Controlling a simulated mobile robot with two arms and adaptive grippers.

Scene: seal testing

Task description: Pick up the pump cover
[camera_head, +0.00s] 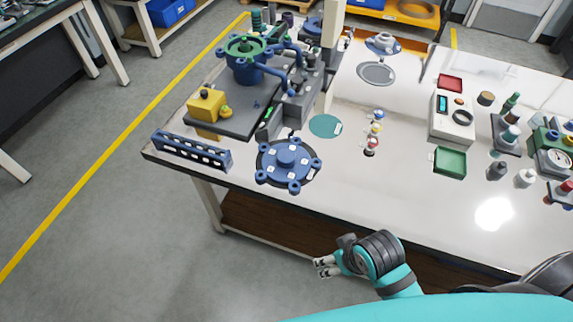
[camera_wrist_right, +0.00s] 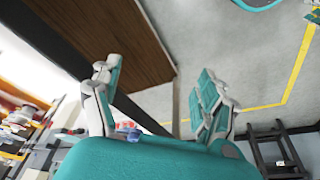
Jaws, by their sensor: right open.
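The pump cover (camera_head: 286,162) is a round blue part with a raised hub and several lugs around its rim. It lies flat on a dark round mat near the front left edge of the white table (camera_head: 390,200). My right gripper (camera_head: 322,266) is in front of the table and away from the cover, which lies farther back. In the right wrist view its two fingers (camera_wrist_right: 155,88) are spread apart with nothing between them. The cover cannot be made out in the right wrist view. My left gripper is not in view.
A blue perforated rack (camera_head: 191,151) stands left of the cover. A fixture with a blue-green pump body (camera_head: 247,62) and a yellow block (camera_head: 206,106) is behind. A teal disc (camera_head: 324,125), small coloured parts and a green tray (camera_head: 450,162) lie to the right. The front middle is clear.

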